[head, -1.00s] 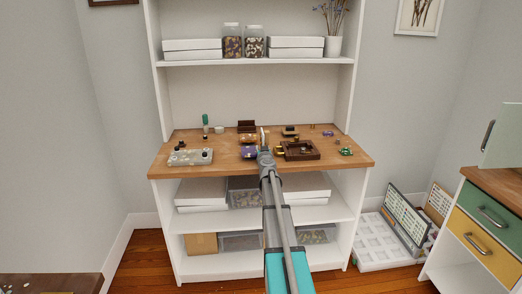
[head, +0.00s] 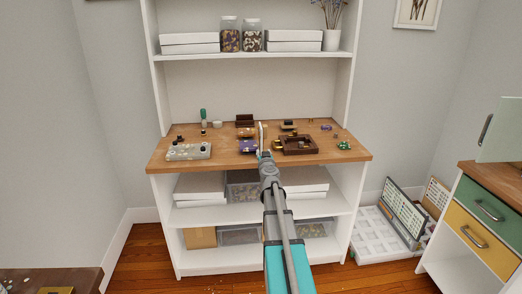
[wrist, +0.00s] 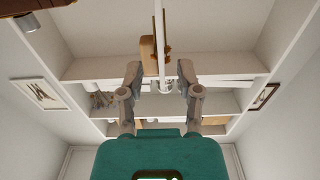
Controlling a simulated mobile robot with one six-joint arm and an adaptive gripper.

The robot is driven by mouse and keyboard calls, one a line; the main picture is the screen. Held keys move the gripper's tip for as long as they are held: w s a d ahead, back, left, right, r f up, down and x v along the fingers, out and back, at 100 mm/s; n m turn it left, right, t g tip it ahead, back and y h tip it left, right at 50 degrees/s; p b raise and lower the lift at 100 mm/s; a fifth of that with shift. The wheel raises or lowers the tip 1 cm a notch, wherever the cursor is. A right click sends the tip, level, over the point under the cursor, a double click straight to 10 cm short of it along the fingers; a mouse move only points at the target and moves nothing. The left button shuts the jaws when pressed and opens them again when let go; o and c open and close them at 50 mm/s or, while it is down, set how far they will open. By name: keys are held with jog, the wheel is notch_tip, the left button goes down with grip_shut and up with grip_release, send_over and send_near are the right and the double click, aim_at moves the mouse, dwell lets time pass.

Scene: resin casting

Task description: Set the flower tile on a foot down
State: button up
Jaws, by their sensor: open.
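A thin pale upright piece (head: 261,134), likely the flower tile, stands edge-on over the wooden worktop (head: 225,162). No flower shows from this side. In the wrist view it is a white vertical strip (wrist: 158,40) with a brown piece beside it; I cannot tell whether that brown piece is its foot. My gripper (head: 264,154) is at the worktop's front, just below the tile in the head view. In the wrist view my gripper (wrist: 160,73) has its two fingers spread, with the strip's end between them and a gap on each side. The tile's lower edge is hidden.
A dark wooden tray (head: 300,146) is just right of my gripper, and a purple piece (head: 248,146) just left. A pale mould (head: 188,151) lies far left, a green piece (head: 343,145) far right. Bare wood shows between the mould and purple piece.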

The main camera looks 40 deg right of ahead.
jog(key=shift+v, duration=0.75)
jog(key=a+f+n+g+y, duration=0.1)
jog(key=a+f+n+y, duration=0.25)
jog(key=a, duration=0.75)
jog(key=a+f+n+g+y, duration=0.15)
jog(key=a+y, duration=0.35)
jog(key=a, duration=0.5)
jog(key=a+f+n+y, duration=0.3)
jog(key=a+y, duration=0.1)
jog(key=a, duration=0.7)
jog(key=s+a+f+g, duration=0.7)
jog(key=s+a+f, duration=0.15)
jog(key=a, duration=0.35)
jog(key=s+a+f+m+g+h, duration=0.1)
jog(key=s+g, duration=0.4)
jog(key=s, duration=0.7)
jog(key=shift+s+a+f+m+g+h, duration=0.2)
jog(key=shift+a+f+m+g+h, duration=0.15)
jog(key=shift+a+f+h, duration=0.45)
jog(key=shift+d+r, duration=0.2)
jog(key=shift+r, duration=0.05)
